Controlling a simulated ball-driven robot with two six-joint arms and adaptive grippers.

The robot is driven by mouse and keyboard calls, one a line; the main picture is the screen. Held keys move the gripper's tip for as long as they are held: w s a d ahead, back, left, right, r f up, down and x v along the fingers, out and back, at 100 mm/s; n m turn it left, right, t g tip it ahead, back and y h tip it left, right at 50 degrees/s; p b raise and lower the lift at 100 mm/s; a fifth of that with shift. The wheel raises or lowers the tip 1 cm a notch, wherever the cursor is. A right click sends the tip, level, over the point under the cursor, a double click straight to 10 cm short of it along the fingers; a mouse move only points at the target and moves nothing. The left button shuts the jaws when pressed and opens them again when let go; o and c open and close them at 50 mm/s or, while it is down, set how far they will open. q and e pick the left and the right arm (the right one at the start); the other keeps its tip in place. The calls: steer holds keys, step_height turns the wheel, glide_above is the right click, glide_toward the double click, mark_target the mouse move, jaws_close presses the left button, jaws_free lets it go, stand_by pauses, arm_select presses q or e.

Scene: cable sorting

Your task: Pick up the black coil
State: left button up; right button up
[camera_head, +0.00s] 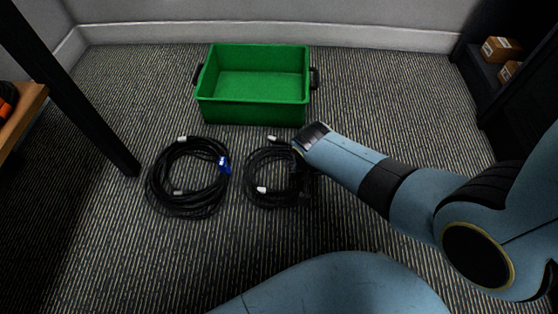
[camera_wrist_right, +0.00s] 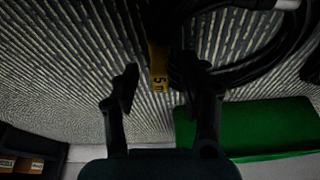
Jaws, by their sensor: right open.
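Two black cable coils lie on the carpet. The left coil (camera_head: 157,185) has a blue tag (camera_head: 224,164) and white ends. The right coil (camera_head: 250,180) has white ends and is partly hidden by my right gripper (camera_head: 299,178), which points down at its right side. In the right wrist view, my right gripper (camera_wrist_right: 160,76) is open, with a yellow tag (camera_wrist_right: 158,68) marked "5m" between its fingertips. Black cable (camera_wrist_right: 262,68) passes close to the finger on the right; I cannot tell whether they touch. My left gripper is not in view.
An empty green bin (camera_head: 252,112) with black handles stands behind the coils. A dark post (camera_head: 95,125) and wooden shelf (camera_head: 22,115) are at left. A dark shelf with cardboard boxes (camera_head: 501,49) is at right. Carpet between these is clear.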

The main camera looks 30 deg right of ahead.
jaws_close()
steer(key=shift+r, duration=0.1)
stand_by(0.5)
